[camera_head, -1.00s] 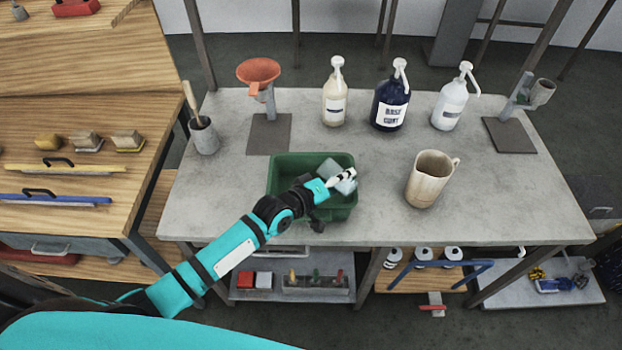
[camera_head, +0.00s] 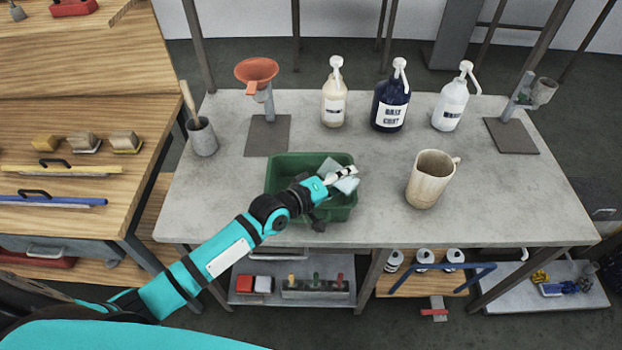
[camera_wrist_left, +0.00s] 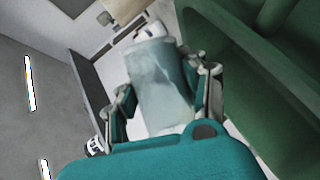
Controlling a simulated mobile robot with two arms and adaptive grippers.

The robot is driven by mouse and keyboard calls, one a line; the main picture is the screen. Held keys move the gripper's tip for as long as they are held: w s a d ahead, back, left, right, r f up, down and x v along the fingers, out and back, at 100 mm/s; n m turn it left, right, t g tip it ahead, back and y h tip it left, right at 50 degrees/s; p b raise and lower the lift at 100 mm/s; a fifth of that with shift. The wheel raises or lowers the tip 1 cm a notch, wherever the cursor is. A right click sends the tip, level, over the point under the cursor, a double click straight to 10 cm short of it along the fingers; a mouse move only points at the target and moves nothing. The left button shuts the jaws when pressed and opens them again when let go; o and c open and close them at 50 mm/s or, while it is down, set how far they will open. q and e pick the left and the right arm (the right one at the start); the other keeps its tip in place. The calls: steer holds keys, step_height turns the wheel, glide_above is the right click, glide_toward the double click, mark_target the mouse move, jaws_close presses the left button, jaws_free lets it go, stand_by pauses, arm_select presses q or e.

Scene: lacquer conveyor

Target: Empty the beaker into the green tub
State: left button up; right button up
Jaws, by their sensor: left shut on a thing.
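My left gripper (camera_head: 341,174) is shut on a pale, see-through beaker (camera_head: 348,186), which it holds tilted over the right part of the green tub (camera_head: 283,159). The white fingers cross the beaker and hide its middle. In the left wrist view the beaker (camera_wrist_left: 162,85) sits between the two fingers (camera_wrist_left: 165,95), and the tub's green wall (camera_wrist_left: 245,75) is close on the right. I cannot tell whether anything is in the beaker or running out of it. My forearm hides the tub's front left. My right gripper is not in view.
A beige jug (camera_head: 430,180) stands right of the tub. Several pump bottles stand behind, such as the dark one (camera_head: 390,103). An orange funnel (camera_head: 257,72) on a stand is behind left, and a grey pot (camera_head: 203,138) stands at the left edge. The table's right front is clear.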

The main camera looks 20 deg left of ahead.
arm_select(q)
steer(key=shift+a, duration=0.2)
steer(key=shift+d+n+b, duration=0.15)
steer(key=shift+n+b, duration=0.15)
steer(key=shift+b, duration=0.4)
steer(key=shift+w+a+f+h+b, duration=0.1)
steer(key=shift+a+h+b, duration=0.35)
steer(key=shift+b, duration=0.15)
steer(key=shift+d+n+b, duration=0.1)
steer(key=shift+n+b, duration=0.2)
steer(key=shift+b, duration=0.2)
steer(key=shift+w+a+f+b, duration=0.1)
steer(key=shift+a+b, duration=0.3)
steer(key=shift+b, duration=0.1)
steer(key=shift+d+n, duration=0.2)
steer(key=shift+n, duration=0.1)
steer(key=shift+a+b, duration=0.3)
steer(key=shift+b, duration=0.05)
steer(key=shift+d+r+n+h, duration=0.25)
steer(key=shift+r+n+h, duration=0.05)
steer(key=shift+h, duration=0.05)
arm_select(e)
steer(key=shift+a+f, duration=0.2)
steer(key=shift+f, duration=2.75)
